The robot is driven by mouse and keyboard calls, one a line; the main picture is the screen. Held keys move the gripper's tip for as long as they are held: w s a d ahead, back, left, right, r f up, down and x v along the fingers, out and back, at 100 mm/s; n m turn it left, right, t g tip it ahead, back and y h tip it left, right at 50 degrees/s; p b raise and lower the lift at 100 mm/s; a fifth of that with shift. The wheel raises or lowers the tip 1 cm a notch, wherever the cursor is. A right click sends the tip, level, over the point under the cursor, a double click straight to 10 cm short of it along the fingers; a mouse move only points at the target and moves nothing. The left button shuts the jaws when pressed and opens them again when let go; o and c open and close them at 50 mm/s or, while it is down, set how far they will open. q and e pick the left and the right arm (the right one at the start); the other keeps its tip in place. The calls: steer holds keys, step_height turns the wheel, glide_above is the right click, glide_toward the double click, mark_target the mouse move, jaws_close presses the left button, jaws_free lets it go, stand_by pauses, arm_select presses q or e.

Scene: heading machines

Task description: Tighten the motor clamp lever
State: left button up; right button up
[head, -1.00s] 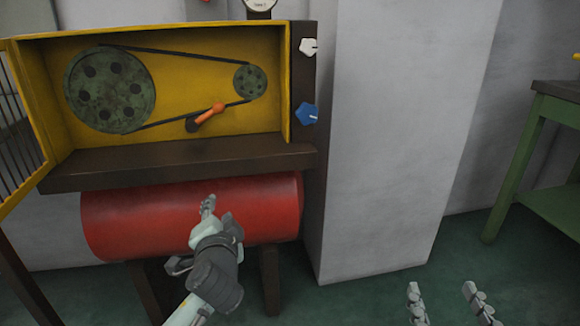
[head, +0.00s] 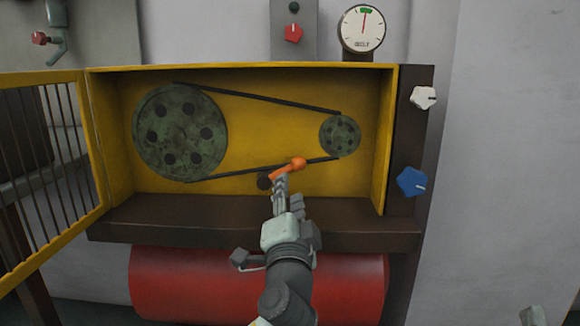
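The clamp lever (head: 297,164) is orange with a rounded end and slants up to the right from a dark pivot (head: 264,182). It sits inside the yellow belt housing (head: 240,69), just below the lower belt run. My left gripper (head: 284,193) is in front of the housing opening, seen from behind. Its fingertips overlap the lower part of the lever in the head view. I cannot tell whether they touch it, or whether they are parted or closed. A small piece of my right gripper (head: 533,315) shows at the bottom right edge.
A large green pulley (head: 180,132) and a small one (head: 340,135) carry the black belt (head: 262,98). The barred yellow door (head: 86,76) stands open at left. White (head: 424,97) and blue (head: 412,181) knobs are on the right post. A dial gauge (head: 362,29) stands above; a red tank (head: 345,290) lies below.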

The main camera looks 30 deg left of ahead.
mark_target(290, 171)
arm_select(q)
steer(key=shift+x, duration=3.85)
jaws_close()
